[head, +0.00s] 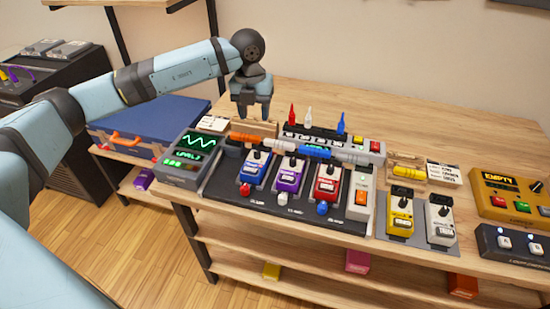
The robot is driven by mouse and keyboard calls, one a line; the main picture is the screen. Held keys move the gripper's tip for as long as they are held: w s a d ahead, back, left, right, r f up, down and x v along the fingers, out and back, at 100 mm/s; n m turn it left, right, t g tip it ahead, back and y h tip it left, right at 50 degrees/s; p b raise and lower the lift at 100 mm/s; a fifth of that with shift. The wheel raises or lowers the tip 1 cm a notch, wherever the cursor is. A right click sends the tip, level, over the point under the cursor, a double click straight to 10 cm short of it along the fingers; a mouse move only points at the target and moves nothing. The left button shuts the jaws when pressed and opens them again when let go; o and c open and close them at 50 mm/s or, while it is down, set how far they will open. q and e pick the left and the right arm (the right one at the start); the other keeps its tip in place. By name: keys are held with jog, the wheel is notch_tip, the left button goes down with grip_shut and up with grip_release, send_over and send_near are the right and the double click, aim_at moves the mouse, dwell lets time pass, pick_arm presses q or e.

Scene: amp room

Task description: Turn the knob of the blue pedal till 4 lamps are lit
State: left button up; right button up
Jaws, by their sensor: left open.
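The blue pedal (249,172) stands at the left of the row on the dark pedal board (285,208), with a purple pedal (287,175) and a red pedal (326,181) to its right. Its dark knob (257,156) is on its upper face. The lit lamps on it are too small to count. My left gripper (252,114) points down above a wooden holder (252,128) behind the board. It is open, with its fingers close together in this view, and is apart from the blue pedal. My right gripper is not in view.
A meter with a green wave screen (190,158) stands left of the board. Orange, blue and white plugs lie along the board's back edge, and red, white and blue upright tips (308,117) stand behind. Yellow (400,213) and white (440,220) pedals stand right. The table's back right is clear.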

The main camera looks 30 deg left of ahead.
aim_at(257, 152)
pick_arm(q)
notch_tip(257, 152, down, 12)
jog(key=shift+w+a+f, duration=0.1)
jog(key=shift+f, duration=0.75)
jog(key=shift+c, duration=0.5)
grip_shut()
jog(key=shift+m+b, duration=0.45)
jog(key=shift+m, duration=1.05)
jog(key=shift+o, duration=0.5)
grip_release()
